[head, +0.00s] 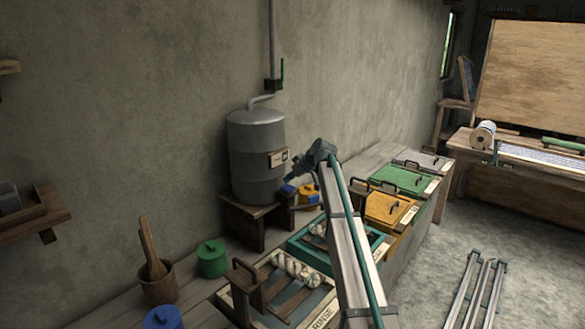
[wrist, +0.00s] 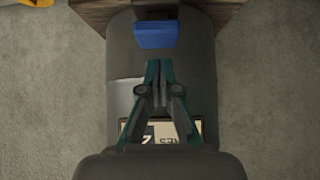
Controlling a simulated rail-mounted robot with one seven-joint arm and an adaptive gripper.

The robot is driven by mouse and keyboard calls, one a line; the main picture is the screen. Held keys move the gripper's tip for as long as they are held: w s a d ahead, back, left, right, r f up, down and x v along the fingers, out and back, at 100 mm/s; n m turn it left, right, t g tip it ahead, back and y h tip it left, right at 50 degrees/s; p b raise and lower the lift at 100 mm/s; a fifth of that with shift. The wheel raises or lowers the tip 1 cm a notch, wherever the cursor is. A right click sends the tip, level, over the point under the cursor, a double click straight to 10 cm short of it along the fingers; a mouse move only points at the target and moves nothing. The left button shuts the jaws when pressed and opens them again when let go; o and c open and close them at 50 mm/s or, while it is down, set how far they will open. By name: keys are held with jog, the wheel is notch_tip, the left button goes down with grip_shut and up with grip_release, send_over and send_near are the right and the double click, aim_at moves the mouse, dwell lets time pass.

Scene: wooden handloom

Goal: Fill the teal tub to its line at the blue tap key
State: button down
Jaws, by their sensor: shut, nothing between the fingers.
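The blue tap key (head: 287,190) is low on the front of the grey metal drum (head: 254,150). In the wrist view the blue key (wrist: 156,35) lies just beyond my fingertips, with a small gap apparent. My gripper (wrist: 160,66) is shut and empty, pointing at the key. In the head view my gripper (head: 293,182) is small beside the drum. The teal tub (head: 308,258) stands in the bench below the drum, partly hidden by my arm. Pale yarn shows at it. Its line and water level cannot be made out.
The drum sits on a wooden stand (head: 243,222). An orange tub (head: 388,207) and a green tub (head: 402,180) are farther along the bench. The rinse tub (head: 270,312) is nearer. A green pot (head: 212,260) and a jar of sticks (head: 158,285) stand at left.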

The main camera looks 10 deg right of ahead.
jog(key=shift+f, duration=0.85)
